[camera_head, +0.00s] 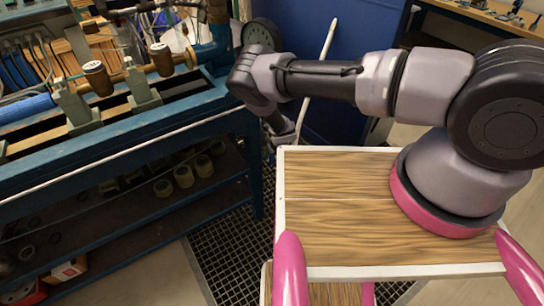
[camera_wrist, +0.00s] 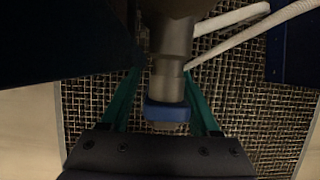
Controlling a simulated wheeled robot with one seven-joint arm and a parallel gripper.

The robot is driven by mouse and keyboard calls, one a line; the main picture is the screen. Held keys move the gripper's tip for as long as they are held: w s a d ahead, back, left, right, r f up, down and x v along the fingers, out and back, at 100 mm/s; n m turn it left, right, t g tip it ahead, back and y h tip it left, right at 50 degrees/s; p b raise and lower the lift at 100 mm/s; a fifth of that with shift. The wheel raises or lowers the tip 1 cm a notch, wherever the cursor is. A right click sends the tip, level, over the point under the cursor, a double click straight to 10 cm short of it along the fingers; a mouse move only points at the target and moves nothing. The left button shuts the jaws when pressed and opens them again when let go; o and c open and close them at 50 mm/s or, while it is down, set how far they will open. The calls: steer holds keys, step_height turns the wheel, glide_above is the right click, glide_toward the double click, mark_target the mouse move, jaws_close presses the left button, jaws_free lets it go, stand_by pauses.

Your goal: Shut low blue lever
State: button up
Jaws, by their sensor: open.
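My gripper (camera_wrist: 163,78) is open in the wrist view, with one teal finger on each side. A grey pipe-like part with a blue piece (camera_wrist: 167,111) at its near end lies between the fingers. The blue piece may be the low blue lever, but its shape and whether it is open or shut cannot be told. I see gaps beside it and no clear finger contact. In the head view, my arm reaches left to the bench's right end. There the gripper is mostly hidden, and I cannot make out the low lever.
The blue testbench (camera_head: 190,122) carries pipes and meters at left. A white hose (camera_head: 318,80) rises behind my arm and pale hoses (camera_wrist: 235,20) cross the wrist view. A dark grating (camera_head: 232,250) covers the floor.

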jaws_close()
stand_by(1.4)
